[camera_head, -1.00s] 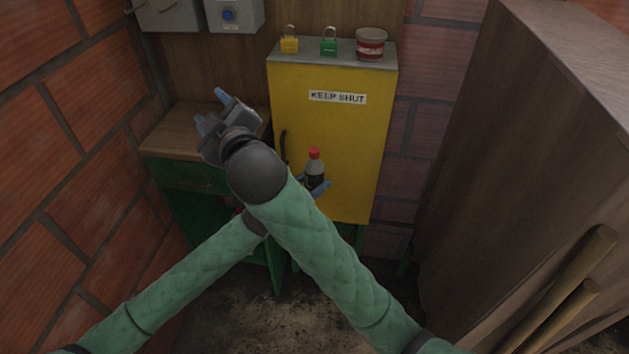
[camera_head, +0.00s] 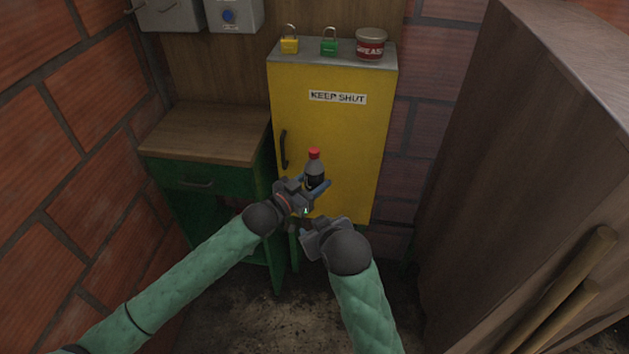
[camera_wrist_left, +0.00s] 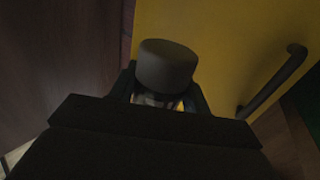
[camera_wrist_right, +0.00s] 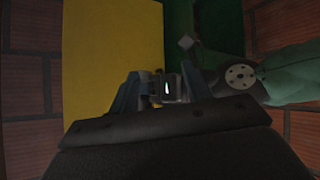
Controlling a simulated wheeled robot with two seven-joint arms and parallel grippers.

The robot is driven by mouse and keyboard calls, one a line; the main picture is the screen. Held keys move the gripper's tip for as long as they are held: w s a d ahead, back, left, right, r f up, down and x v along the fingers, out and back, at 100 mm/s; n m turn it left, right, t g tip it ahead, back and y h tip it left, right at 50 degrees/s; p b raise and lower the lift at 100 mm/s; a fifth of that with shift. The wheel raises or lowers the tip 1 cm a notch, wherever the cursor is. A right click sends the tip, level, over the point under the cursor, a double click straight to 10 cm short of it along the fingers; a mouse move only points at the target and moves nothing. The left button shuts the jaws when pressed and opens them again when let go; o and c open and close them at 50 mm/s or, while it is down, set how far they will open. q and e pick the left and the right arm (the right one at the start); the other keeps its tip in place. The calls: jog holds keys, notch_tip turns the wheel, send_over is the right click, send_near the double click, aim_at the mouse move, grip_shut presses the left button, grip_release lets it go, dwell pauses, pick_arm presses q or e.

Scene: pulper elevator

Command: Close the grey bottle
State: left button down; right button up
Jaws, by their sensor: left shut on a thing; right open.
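The grey bottle (camera_head: 315,172) has a dark label and a red cap (camera_head: 314,153) at its top; it stands about upright in front of the yellow cabinet. I cannot tell how tight the cap is. My left gripper (camera_head: 315,188) is shut on the bottle's lower part. In the left wrist view, a dark round end, apparently the bottle's base (camera_wrist_left: 166,66), shows between the fingers. My right gripper (camera_head: 310,230) is open, just below the left gripper and bottle. In the right wrist view, a small dark part with a bright spot shows between its fingers (camera_wrist_right: 160,88); I cannot tell what it is.
The yellow cabinet (camera_head: 350,130) has a dark handle (camera_head: 284,150). A green wooden-topped bench (camera_head: 205,135) is left; a big brown cabinet (camera_head: 500,170) and wooden poles (camera_head: 570,290) are right.

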jog(key=s+d+f+m+g+h, duration=0.1)
jog(key=s+d+f+g, duration=0.3)
jog(key=s+d+f, duration=0.5)
jog(key=s+d+f+m+g+h, duration=0.2)
jog(key=s+d+f, duration=0.8)
jog(key=s, duration=0.6)
jog(key=shift+d+f+m+g, duration=0.2)
jog(key=shift+f+m+g, duration=0.4)
jog(key=shift+m+g, duration=0.4)
